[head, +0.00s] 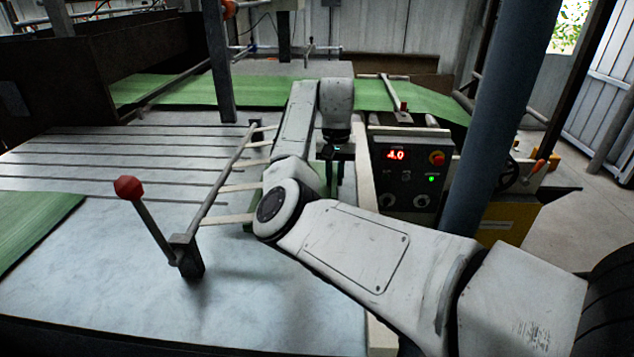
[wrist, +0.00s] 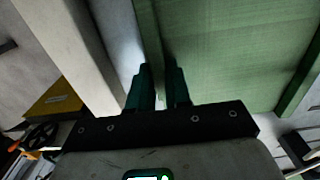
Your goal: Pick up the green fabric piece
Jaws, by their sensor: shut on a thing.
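My gripper (wrist: 158,82) is shut on the green fabric piece (wrist: 225,50) in the wrist view. Its two dark teal fingers sit on either side of the cloth near its left edge, where a darker green strip runs along it. The fabric fills the upper right of that view. In the head view my gripper (head: 338,160) points down beside the control box. A small part of green cloth (head: 331,178) shows below it, and my arm hides most of the rest.
The control box (head: 412,185) with a red display stands just right of my gripper. A lever with a red knob (head: 128,188) and slatted bars stand to the left. More green cloth lies on the table's left (head: 32,222) and across the back (head: 265,93). A blue-grey post (head: 500,120) rises at right.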

